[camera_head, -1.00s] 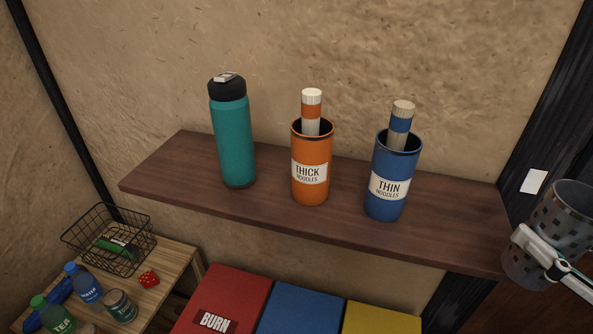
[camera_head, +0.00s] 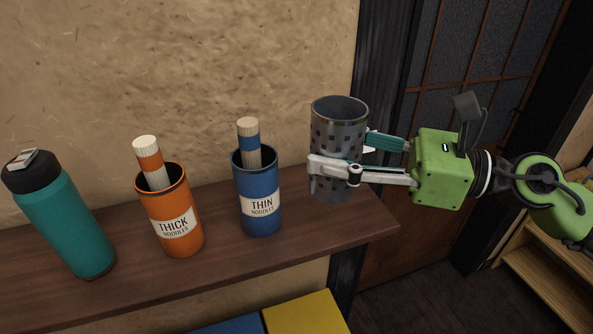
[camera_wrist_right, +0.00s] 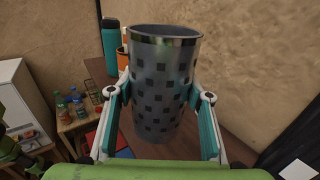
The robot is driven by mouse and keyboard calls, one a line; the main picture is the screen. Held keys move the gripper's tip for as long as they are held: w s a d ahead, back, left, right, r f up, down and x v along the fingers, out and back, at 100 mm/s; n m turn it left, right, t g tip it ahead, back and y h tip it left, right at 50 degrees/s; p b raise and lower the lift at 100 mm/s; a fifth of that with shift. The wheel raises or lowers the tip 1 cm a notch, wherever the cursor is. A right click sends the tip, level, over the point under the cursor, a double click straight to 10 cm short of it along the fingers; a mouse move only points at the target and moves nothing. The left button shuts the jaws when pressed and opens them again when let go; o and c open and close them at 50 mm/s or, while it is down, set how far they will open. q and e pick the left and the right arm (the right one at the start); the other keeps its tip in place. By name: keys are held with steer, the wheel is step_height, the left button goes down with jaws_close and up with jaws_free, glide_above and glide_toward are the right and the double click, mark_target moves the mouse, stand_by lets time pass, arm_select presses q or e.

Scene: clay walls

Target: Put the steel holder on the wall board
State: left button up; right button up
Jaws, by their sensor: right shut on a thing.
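The steel holder (camera_head: 338,125) is a grey perforated cylinder, upright and open at the top. My right gripper (camera_head: 345,160) is shut on it, with one finger on each side. It is at the right end of the dark wooden wall board (camera_head: 290,238), and I cannot tell whether its base touches the board. In the right wrist view the holder (camera_wrist_right: 160,90) stands between the fingers of the right gripper (camera_wrist_right: 162,115) and hides most of the board.
On the board stand a blue THIN noodles cup (camera_head: 258,205), an orange THICK noodles cup (camera_head: 172,225) and a teal bottle (camera_head: 65,225). A dark post (camera_head: 378,70) is behind the holder. Yellow (camera_head: 305,313) and blue (camera_head: 230,326) lids are below the board.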

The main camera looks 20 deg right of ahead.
steer(key=w+f+p, duration=0.1)
steer(key=w+f, duration=0.2)
steer(key=w+a+f+p, duration=0.1)
steer(key=w+f, duration=0.2)
steer(key=w+f+p, duration=0.1)
steer(key=w+f, duration=0.2)
steer(key=shift+w+a+f, duration=0.15)
steer(key=shift+f, duration=0.25)
steer(key=shift+f+p, duration=0.3)
steer(key=shift+f, duration=0.35)
steer(key=o, duration=0.9)
arm_select(q)
steer(key=r, duration=0.2)
steer(key=w+a+r, duration=0.1)
steer(key=shift+r, duration=0.1)
steer(key=shift+a, duration=0.1)
